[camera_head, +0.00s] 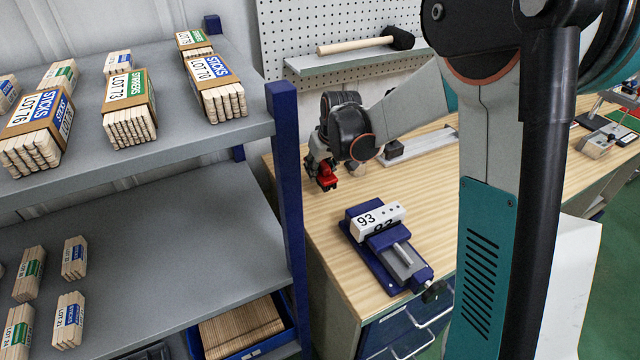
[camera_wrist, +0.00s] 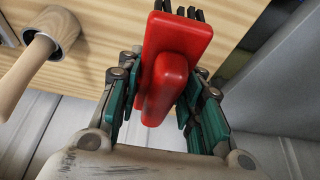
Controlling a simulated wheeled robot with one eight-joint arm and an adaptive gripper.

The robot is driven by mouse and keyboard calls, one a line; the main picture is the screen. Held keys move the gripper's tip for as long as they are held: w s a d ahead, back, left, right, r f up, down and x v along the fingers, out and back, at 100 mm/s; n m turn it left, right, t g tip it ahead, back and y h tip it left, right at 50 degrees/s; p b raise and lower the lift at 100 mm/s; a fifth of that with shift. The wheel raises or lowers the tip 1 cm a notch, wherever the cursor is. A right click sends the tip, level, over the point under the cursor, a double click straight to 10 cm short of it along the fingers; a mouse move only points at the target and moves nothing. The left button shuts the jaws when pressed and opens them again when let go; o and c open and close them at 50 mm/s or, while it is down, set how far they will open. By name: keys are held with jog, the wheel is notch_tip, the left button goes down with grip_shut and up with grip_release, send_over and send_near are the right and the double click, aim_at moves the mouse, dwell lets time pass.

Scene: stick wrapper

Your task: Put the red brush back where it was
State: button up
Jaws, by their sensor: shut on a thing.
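The red brush (camera_wrist: 175,65) is held between the green-padded fingers of my gripper (camera_wrist: 165,105) in the wrist view. Its red back and raised grip face the camera, and dark bristle tips show past its far edge. In the head view the red brush (camera_head: 326,178) shows small below my wrist, near the left edge of the wooden workbench (camera_head: 440,195). My gripper (camera_head: 322,170) is shut on it there. I cannot tell whether the brush touches the bench top.
A blue vise (camera_head: 385,265) holding a white block marked 93 (camera_head: 377,217) stands in front of the brush. The grey shelf rack (camera_head: 180,235) with stick bundles is at the left.

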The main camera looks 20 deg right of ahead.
aim_at(320, 191)
jog(key=shift+f+b, duration=0.65)
jog(key=shift+f, duration=1.55)
jog(key=shift+r, duration=0.1)
jog(key=shift+f+b, duration=0.35)
jog(key=shift+f, duration=0.1)
jog(key=shift+s+f, duration=0.1)
jog(key=shift+s, duration=0.1)
jog(key=o, duration=0.9)
jog(key=shift+c, duration=0.2)
jog(key=o, duration=0.3)
jog(key=shift+f, duration=0.1)
jog(key=shift+o, duration=0.2)
jog(key=shift+w+f, duration=0.1)
